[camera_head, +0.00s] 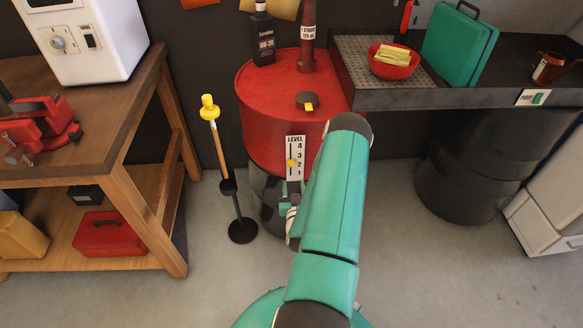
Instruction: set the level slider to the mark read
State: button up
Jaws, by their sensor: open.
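The level slider is a white upright plate (296,158) on the front of the red drum (262,122), marked LEVEL with 4 at the top down to 1. Its yellow knob (291,162) sits on the left of the scale, around 2 to 3; the exact mark is too small to tell. My gripper (291,188) is open just below the plate, partly hidden by my green arm. I cannot tell whether it touches the plate. A wooden stick (219,148) with a yellow top stands upright in a black stand left of the drum; no reading on it is legible.
A dark bottle (263,38), a dark red bottle (307,42) and a black cap with a yellow tab (308,102) are on the drum. A wooden workbench (115,140) stands left, a dark counter (470,98) right. Floor in front is clear.

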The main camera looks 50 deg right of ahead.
aim_at(291, 165)
jog(key=x, duration=0.9)
jog(key=shift+w+d, duration=0.25)
grip_shut()
